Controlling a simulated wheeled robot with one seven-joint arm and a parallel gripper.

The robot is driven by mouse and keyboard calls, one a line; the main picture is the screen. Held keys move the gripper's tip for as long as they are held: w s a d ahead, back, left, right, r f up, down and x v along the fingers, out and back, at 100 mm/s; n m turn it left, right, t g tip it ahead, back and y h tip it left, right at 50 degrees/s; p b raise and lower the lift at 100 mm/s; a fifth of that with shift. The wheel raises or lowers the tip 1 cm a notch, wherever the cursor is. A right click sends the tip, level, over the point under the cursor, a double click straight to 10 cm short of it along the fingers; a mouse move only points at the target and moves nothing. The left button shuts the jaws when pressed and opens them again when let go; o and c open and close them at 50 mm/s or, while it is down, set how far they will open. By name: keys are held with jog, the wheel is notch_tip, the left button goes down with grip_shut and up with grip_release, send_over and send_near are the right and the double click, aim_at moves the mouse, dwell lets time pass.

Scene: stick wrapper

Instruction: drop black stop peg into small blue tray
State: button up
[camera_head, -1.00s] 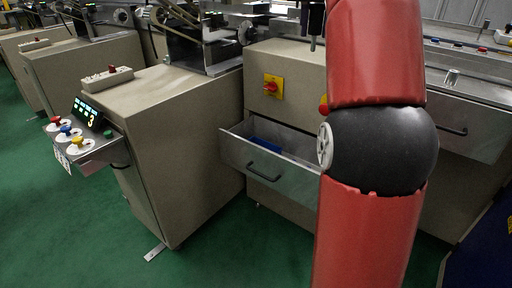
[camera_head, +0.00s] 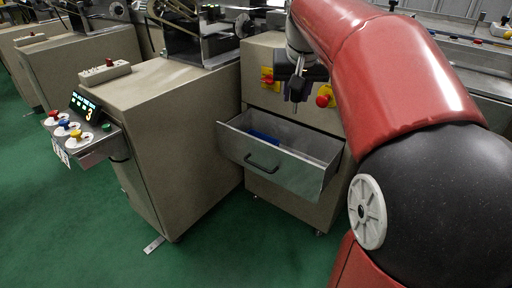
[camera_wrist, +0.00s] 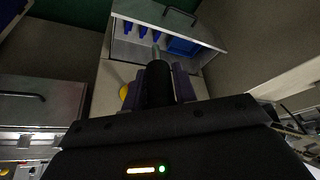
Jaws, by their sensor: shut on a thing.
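My gripper (camera_head: 296,88) points down above the open drawer in the head view. It also shows in the wrist view (camera_wrist: 160,82), shut on the black stop peg (camera_wrist: 158,84), a dark cylinder between the two fingers. The small blue tray (camera_wrist: 183,46) lies inside the drawer, at the right in the wrist view. In the head view only part of the blue tray (camera_head: 263,136) shows over the drawer's front wall. The peg is held above the drawer, apart from the tray.
The metal drawer (camera_head: 262,165) is pulled out of a beige cabinet. Several blue items (camera_wrist: 143,31) stand in it beside the tray. A red knob (camera_head: 325,96) on yellow is close right of my gripper. A control panel (camera_head: 82,128) stands at the left.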

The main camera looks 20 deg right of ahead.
jog(key=a+f+n, duration=0.2)
jog(key=f, duration=2)
jog(key=a+f+n+y, duration=0.1)
jog(key=a+f+n, duration=0.1)
jog(key=f, duration=2)
jog(key=shift+w+a+y, duration=0.2)
jog(key=shift+a+y, duration=0.1)
jog(key=shift+a, duration=0.25)
